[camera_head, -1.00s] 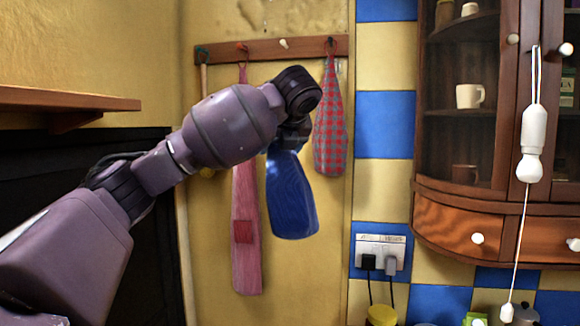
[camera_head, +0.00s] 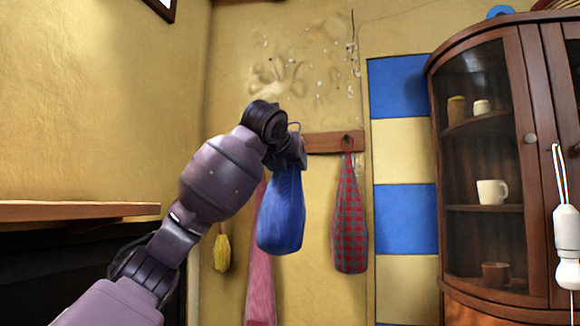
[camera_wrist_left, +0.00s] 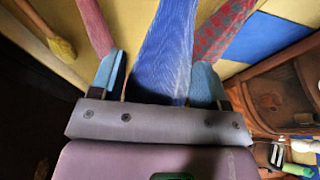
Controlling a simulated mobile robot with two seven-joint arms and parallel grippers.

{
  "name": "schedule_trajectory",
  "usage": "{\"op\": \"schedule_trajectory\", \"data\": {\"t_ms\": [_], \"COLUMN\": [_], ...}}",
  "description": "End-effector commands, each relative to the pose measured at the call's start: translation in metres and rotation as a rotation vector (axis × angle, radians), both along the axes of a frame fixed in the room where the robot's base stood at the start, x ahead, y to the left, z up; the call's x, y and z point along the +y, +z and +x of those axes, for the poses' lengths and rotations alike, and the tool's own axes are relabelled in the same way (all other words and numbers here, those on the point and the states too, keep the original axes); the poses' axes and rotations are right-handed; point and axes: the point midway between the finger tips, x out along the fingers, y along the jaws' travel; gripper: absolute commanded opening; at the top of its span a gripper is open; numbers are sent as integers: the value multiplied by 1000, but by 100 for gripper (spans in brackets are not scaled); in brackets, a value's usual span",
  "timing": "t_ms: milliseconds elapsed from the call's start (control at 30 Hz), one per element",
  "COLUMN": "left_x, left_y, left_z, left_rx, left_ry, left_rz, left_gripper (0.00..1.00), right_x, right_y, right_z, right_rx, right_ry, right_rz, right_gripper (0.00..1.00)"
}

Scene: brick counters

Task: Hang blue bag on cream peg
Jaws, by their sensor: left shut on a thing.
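The blue bag (camera_head: 282,215) hangs below my left gripper (camera_head: 290,155), in front of the wall. A thin loop of the bag shows just above the gripper. In the left wrist view the bag (camera_wrist_left: 165,45) runs away between the two blue fingers of my left gripper (camera_wrist_left: 160,82), which is shut on it. The wooden peg rail (camera_head: 325,142) shows to the right of the gripper at about its height. The cream peg is not visible now; my arm and gripper cover that part of the rail. My right gripper is not in view.
A red checked bag (camera_head: 350,225) hangs from the rail's right peg, close beside the blue bag. A pink cloth (camera_head: 261,285) hangs partly behind my arm and the bag. A yellow brush (camera_head: 221,252) hangs to the left. A wooden cabinet (camera_head: 500,230) stands at the right.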

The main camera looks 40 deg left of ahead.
Motion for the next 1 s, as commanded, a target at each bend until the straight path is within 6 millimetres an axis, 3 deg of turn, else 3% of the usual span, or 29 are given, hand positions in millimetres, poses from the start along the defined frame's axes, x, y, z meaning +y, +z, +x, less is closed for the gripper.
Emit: {"op": "schedule_trajectory", "data": {"t_ms": [1000], "left_x": [23], "left_y": [-4], "left_z": [43], "left_rx": [0], "left_ry": [-1], "left_rz": [-2], "left_gripper": [44], "right_x": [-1], "right_y": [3], "right_z": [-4], "right_rx": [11], "right_ry": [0], "right_rz": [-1], "right_gripper": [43]}}
